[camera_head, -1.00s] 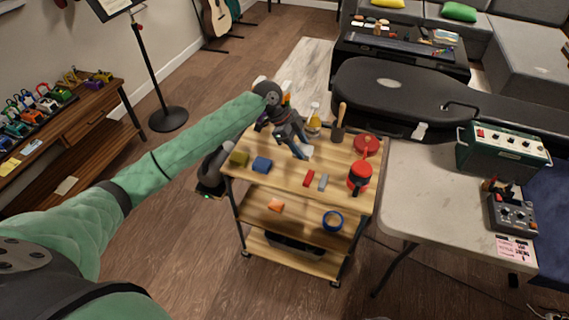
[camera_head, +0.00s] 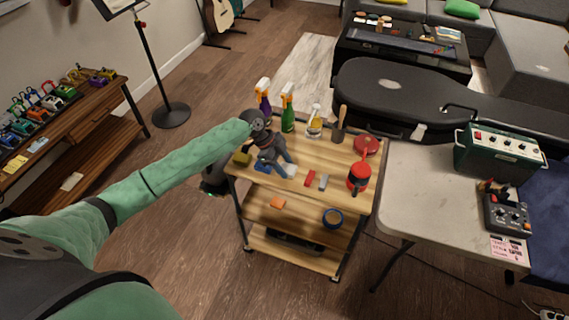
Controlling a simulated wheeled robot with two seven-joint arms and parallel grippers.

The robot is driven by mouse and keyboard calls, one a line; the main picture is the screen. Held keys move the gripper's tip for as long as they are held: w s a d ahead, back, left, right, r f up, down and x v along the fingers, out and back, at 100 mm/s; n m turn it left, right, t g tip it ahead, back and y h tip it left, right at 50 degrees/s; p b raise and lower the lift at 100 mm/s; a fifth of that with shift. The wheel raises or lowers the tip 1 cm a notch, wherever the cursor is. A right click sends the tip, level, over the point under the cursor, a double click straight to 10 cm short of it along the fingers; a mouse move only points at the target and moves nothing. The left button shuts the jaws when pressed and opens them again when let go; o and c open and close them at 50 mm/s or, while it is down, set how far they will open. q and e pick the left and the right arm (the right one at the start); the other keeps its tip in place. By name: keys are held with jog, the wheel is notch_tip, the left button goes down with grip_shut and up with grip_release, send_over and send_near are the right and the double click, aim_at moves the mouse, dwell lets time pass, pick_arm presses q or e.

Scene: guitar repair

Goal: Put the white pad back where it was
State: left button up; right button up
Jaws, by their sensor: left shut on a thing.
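The white pad (camera_head: 290,171) is at the fingertips of my left gripper (camera_head: 284,166), over the top shelf of the wooden cart (camera_head: 345,201). My left gripper is shut on the pad, and its fingers hide part of it. I cannot tell whether the pad touches the shelf. A blue block (camera_head: 261,165) is just left of the pad, partly covered by my gripper. A red block (camera_head: 310,178) and a grey block (camera_head: 323,182) lie to its right. My right gripper is not in view.
An olive block (camera_head: 242,159) lies at the cart's left. Spray bottles (camera_head: 288,108) and a clear bottle (camera_head: 314,122) stand along the back. A grey table (camera_head: 420,190) adjoins the cart.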

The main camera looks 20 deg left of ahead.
pick_arm(q)
jog(key=shift+f, duration=0.15)
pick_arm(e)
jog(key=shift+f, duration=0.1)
pick_arm(q)
jog(key=shift+f, duration=0.1)
jog(key=o, duration=0.9)
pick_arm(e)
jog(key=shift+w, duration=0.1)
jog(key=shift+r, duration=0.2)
pick_arm(q)
jog(key=shift+r, duration=0.2)
jog(key=shift+w+a+r, duration=0.1)
jog(key=shift+a+r, duration=0.1)
jog(key=shift+r, duration=0.05)
jog(key=b+v, duration=0.3)
jog(key=v, duration=0.8)
jog(key=shift+r, duration=0.15)
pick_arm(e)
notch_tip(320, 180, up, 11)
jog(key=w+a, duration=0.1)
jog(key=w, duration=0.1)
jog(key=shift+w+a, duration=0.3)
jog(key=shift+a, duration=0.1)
